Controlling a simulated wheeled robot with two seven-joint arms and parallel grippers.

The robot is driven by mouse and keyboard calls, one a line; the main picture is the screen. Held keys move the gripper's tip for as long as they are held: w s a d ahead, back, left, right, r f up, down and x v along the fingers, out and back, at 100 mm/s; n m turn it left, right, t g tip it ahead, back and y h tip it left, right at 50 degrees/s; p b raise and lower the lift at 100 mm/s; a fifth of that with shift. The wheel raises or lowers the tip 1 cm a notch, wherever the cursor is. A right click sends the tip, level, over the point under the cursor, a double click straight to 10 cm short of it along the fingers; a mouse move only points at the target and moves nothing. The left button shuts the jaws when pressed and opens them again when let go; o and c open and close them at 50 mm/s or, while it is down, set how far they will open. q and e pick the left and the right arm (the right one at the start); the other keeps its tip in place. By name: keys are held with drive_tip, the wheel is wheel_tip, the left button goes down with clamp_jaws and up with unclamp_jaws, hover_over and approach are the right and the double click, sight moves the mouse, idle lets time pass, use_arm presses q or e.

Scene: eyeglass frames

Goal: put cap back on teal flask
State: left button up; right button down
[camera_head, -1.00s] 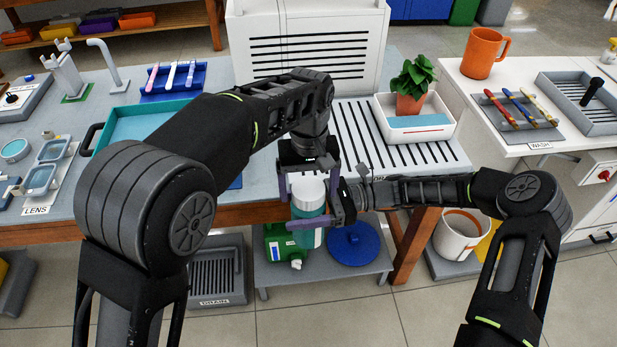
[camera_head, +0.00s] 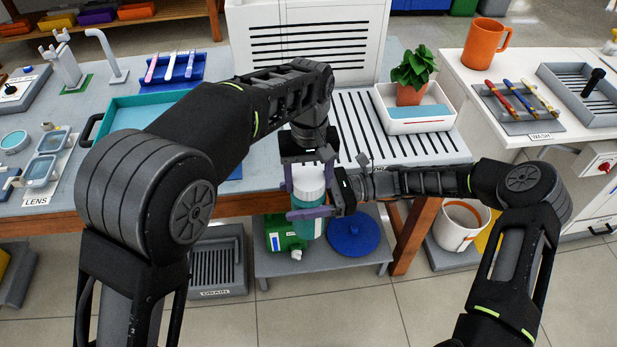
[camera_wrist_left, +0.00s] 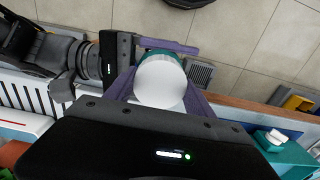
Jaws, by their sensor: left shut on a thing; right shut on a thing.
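The teal flask (camera_head: 308,229) is held upright in front of the table's front edge. My right gripper (camera_head: 311,213) comes in from the right, its purple fingers shut around the flask's upper body. The white cap (camera_head: 309,183) sits at the flask's top, in line with it. My left gripper (camera_head: 309,190) points down from above, with its purple fingers shut on the cap's sides. In the left wrist view, the cap (camera_wrist_left: 160,82) covers most of the flask, whose teal edge (camera_wrist_left: 160,52) shows behind it. I cannot tell whether the cap is fully seated.
A low shelf (camera_head: 275,262) below holds a green container (camera_head: 283,236) and a blue round lid (camera_head: 354,236). Behind are a slatted rack (camera_head: 366,130), a potted plant (camera_head: 413,75) in a white tray and a teal tray (camera_head: 130,118). A white bucket (camera_head: 460,222) stands to the right.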

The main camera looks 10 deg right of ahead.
use_arm(q)
drive_tip(key=shift+c, duration=1.3)
drive_tip(key=m, duration=0.5)
drive_tip(key=o, duration=1.6)
drive_tip(key=shift+o, duration=0.2)
drive_tip(key=shift+r, duration=3.75)
